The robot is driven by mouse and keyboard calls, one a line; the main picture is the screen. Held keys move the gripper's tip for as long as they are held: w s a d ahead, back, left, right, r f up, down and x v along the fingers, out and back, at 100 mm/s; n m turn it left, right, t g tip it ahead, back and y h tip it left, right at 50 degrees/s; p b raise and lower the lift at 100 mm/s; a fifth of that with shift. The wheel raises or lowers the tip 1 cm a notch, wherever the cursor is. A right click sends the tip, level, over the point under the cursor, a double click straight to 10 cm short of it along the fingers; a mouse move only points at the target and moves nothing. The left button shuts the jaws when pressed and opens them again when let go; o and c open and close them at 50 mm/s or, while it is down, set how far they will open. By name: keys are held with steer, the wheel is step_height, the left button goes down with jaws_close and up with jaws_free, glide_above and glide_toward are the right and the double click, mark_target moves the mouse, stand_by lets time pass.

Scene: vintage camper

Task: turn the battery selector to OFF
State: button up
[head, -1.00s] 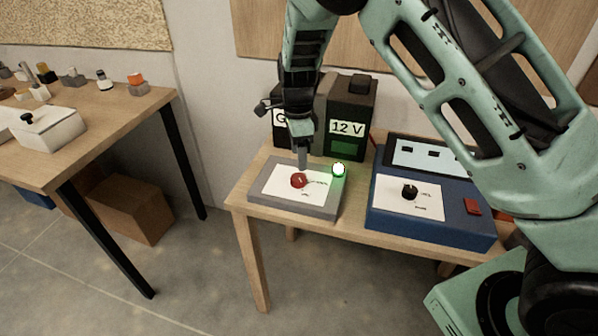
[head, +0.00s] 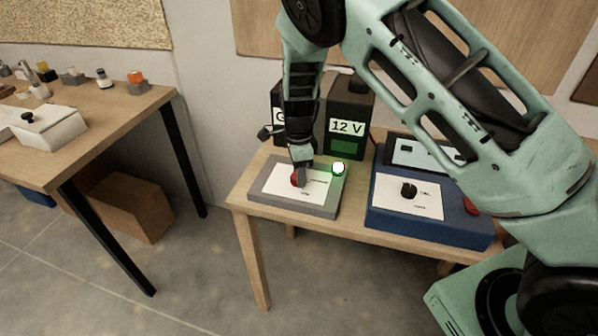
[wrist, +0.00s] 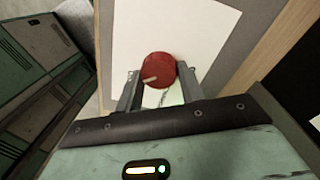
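The battery selector is a red round knob (head: 295,180) on a white label plate (head: 318,188) set in a grey box (head: 262,204) on the small wooden table. A green lamp (head: 338,168) glows at the box's back right corner. My gripper (head: 301,176) points down at the knob and partly hides it. In the wrist view the red knob (wrist: 158,70) has a pale pointer mark toward its lower left. My gripper's two fingers (wrist: 160,80) stand apart, one on each side of the knob. Whether they touch it is unclear. Label words are too small to read.
Behind the grey box stand dark battery boxes, one marked 12 V (head: 348,128). A blue unit (head: 428,228) with a black knob (head: 408,190) and a red switch stands to the right. Another table (head: 100,125) with small parts is at the left.

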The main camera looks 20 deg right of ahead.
stand_by(0.3)
steer(key=n, duration=0.6)
steer(key=shift+w+a+r+n+p, duration=0.1)
steer(key=shift+n+p, duration=0.2)
steer(key=shift+n, duration=0.1)
steer(key=n, duration=0.7)
steer(key=shift+a+h, duration=0.1)
steer(key=shift+h, duration=0.2)
steer(key=n, duration=0.3)
steer(key=shift+n+t+b, duration=0.3)
steer(key=shift+n+b, duration=0.05)
steer(key=shift+n, duration=0.05)
steer(key=n, duration=0.3)
steer(key=shift+n, duration=0.3)
steer(key=n, duration=0.6)
steer(key=shift+a+n+t, duration=0.1)
steer(key=shift+n+t, duration=0.2)
steer(key=shift+t, duration=0.1)
steer(key=o, duration=1)
steer(key=shift+c, duration=0.2)
